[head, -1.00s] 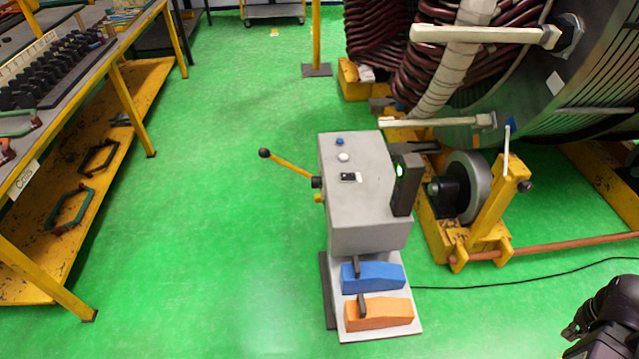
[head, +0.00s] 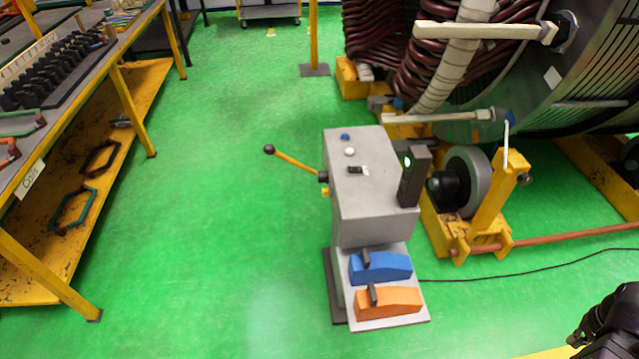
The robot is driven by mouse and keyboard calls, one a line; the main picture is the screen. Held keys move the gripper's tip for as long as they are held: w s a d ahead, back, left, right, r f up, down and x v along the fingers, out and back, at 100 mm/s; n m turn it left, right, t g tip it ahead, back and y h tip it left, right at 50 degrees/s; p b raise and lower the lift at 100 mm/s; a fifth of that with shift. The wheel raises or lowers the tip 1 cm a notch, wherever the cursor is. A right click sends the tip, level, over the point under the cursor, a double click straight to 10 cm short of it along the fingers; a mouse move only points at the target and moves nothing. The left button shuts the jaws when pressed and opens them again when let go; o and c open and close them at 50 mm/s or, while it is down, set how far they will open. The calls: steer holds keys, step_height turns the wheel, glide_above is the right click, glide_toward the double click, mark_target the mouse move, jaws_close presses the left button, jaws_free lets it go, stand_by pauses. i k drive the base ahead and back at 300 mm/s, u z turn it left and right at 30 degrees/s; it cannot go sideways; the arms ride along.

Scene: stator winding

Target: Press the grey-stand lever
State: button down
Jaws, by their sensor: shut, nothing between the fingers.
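The grey stand (head: 365,200) is a box on a pedestal in the middle of the floor. Its lever (head: 293,160) is a yellow rod with a black ball knob (head: 269,149), sticking out from the box's left side and sloping up to the left. My gripper (head: 577,338) is black and shut, partly cut off at the bottom right corner. It is empty and well apart from the stand and lever, on the opposite side.
A blue pedal (head: 385,267) and an orange pedal (head: 395,302) sit on the stand's base. The large stator (head: 590,70) and its yellow roller frame (head: 485,215) stand behind right. A cable (head: 520,273) crosses the floor. A workbench (head: 130,90) is at left; green floor between is clear.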

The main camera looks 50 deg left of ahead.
mark_target(269, 149)
steer(key=z, duration=0.05)
steer(key=k, duration=1.8)
steer(key=u, duration=1.35)
steer(key=i, duration=1)
steer(key=u, duration=0.05)
